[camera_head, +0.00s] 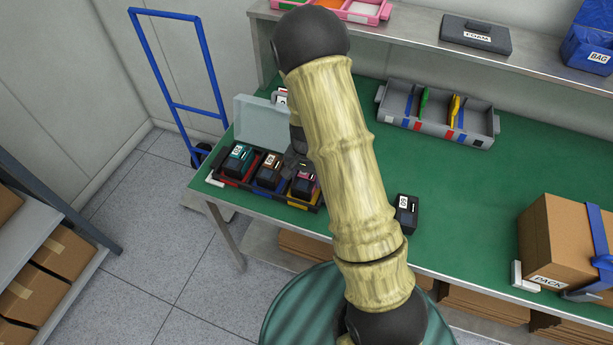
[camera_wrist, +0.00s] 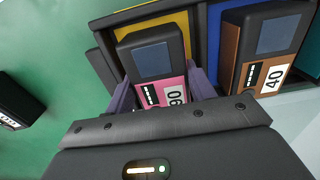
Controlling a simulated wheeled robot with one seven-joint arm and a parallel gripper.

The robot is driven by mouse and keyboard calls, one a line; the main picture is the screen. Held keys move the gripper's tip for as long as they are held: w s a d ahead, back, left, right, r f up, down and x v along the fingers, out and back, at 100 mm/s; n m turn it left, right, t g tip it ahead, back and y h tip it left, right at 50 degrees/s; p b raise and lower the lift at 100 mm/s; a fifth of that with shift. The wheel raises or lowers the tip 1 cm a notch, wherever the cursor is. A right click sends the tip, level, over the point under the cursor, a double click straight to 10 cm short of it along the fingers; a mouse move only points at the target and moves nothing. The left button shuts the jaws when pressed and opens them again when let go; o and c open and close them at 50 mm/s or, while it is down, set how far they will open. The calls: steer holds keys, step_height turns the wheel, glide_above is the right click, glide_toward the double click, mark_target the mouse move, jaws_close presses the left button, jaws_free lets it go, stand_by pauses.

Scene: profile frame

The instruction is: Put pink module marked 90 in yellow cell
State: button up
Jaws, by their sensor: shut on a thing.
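The pink module marked 90 (camera_wrist: 160,92), with a black cap and a grey window, is between the two purple fingers of my gripper (camera_wrist: 162,95). My gripper is shut on it. It sits within the outline of the yellow cell (camera_wrist: 178,20), whose yellow lining shows beyond its cap. I cannot tell whether it rests on the cell floor. In the head view, the pink module (camera_head: 304,184) shows at the right end of the case, and my arm hides part of the gripper.
The blue cell beside it holds a brown module marked 40 (camera_wrist: 262,60). A teal module (camera_head: 238,158) is in the red cell. A black module (camera_head: 406,212) lies on the green table to the right. The case's raised lid (camera_head: 258,122) stands behind. A grey divided tray (camera_head: 385,115) is farther back.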

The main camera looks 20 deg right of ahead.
mark_target(307, 177)
steer(key=shift+f, duration=0.1)
steer(key=o, duration=0.8)
step_height(307, 177, up, 12)
steer(key=shift+s+r, duration=0.1)
steer(key=shift+r, duration=0.1)
stand_by(0.4)
